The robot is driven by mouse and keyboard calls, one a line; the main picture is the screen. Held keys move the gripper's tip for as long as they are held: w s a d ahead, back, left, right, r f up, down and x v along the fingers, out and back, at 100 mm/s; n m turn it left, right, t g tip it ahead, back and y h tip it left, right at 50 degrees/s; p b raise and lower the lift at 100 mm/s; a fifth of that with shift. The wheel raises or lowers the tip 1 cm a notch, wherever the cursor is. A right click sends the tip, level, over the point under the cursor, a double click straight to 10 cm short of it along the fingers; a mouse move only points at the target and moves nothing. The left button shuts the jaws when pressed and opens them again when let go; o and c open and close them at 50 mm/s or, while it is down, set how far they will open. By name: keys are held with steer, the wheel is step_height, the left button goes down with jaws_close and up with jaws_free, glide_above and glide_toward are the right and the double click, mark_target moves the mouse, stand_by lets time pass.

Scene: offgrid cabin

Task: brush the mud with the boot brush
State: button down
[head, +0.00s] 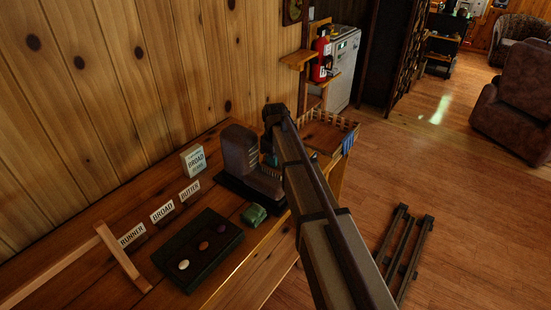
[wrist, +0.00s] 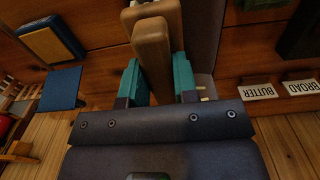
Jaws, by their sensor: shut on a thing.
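A dark brown boot (head: 240,158) stands upright on a black base on the wooden bench (head: 222,285). Its dark side also shows in the wrist view (wrist: 205,55), just right of the brush. My gripper (wrist: 158,82) has teal fingers shut on the wooden boot brush (wrist: 152,40). The brush is close beside the boot; I cannot tell whether its bristles touch it. In the head view my arm hides most of the gripper and the brush. I cannot make out the mud on the boot in either view.
Slatted wood (head: 412,255) lies on the floor at right.

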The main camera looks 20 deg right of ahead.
steer(key=shift+s+a, duration=1.2)
steer(key=shift+a, duration=0.15)
steer(key=shift+s+a, duration=0.4)
steer(key=shift+a, duration=0.25)
steer(key=shift+s+a, duration=0.4)
steer(key=shift+a, duration=0.2)
step_height(320, 180, up, 6)
steer(key=p, duration=0.6)
steer(key=shift+w+d, duration=0.1)
step_height(320, 180, up, 3)
steer(key=p, duration=0.3)
